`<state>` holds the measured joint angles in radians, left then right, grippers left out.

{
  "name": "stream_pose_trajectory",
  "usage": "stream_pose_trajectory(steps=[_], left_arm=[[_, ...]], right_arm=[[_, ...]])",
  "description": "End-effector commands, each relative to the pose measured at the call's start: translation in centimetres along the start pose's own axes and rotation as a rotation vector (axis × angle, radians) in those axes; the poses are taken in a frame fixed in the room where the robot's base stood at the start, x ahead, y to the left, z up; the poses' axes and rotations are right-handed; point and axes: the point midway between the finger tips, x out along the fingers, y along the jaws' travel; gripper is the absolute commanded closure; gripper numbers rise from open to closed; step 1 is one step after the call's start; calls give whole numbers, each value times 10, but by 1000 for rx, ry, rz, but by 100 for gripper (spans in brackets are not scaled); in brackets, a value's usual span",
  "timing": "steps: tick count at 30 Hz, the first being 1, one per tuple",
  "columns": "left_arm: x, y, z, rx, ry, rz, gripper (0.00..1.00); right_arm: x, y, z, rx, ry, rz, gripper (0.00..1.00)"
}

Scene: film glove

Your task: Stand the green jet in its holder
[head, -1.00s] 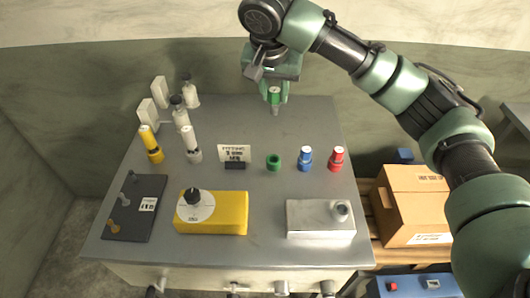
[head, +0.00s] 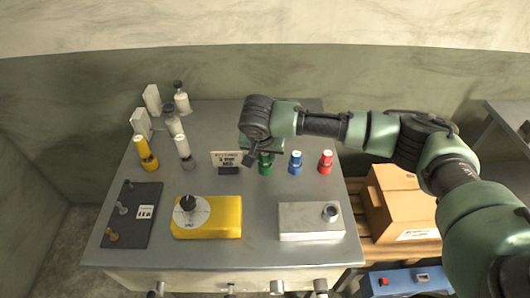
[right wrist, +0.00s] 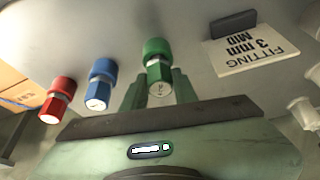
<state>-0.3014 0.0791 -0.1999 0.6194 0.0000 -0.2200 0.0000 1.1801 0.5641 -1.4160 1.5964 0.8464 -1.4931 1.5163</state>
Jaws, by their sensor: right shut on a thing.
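The green jet (head: 265,157) is upright at the green ring holder (head: 265,169), in line with the blue and red ones. In the right wrist view the jet (right wrist: 159,75) has its pale marked end toward the camera, and the green holder (right wrist: 156,47) is directly beyond it. Its lower end is hidden, so I cannot tell how deep it sits. My right gripper (head: 263,152) is shut on the jet from above, with a green finger on each side in the right wrist view (right wrist: 158,92). My left gripper is out of view.
Blue (head: 295,162) and red (head: 325,161) jets stand in holders to the right. A fitting sign (head: 226,159) stands close left. A yellow box with a dial (head: 225,222) and a silver box (head: 305,226) are in front. White bottles (head: 173,122) stand back left.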

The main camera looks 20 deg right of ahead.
Motion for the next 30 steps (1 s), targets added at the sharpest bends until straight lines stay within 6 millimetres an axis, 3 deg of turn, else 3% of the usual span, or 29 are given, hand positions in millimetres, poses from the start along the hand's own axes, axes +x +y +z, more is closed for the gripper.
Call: stream_pose_trajectory(steps=[12, 13, 15, 25, 30], left_arm=[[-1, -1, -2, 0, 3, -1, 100], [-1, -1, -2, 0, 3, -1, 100], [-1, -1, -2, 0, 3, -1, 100], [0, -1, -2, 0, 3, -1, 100], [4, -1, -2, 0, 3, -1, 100]], right_arm=[[5, 0, 2, 0, -1, -1, 100], [5, 0, 2, 0, 0, -1, 63], [5, 0, 2, 0, 0, -1, 50], [3, 0, 1, 0, 2, -1, 50], [-15, -1, 1, -1, 1, -5, 50]])
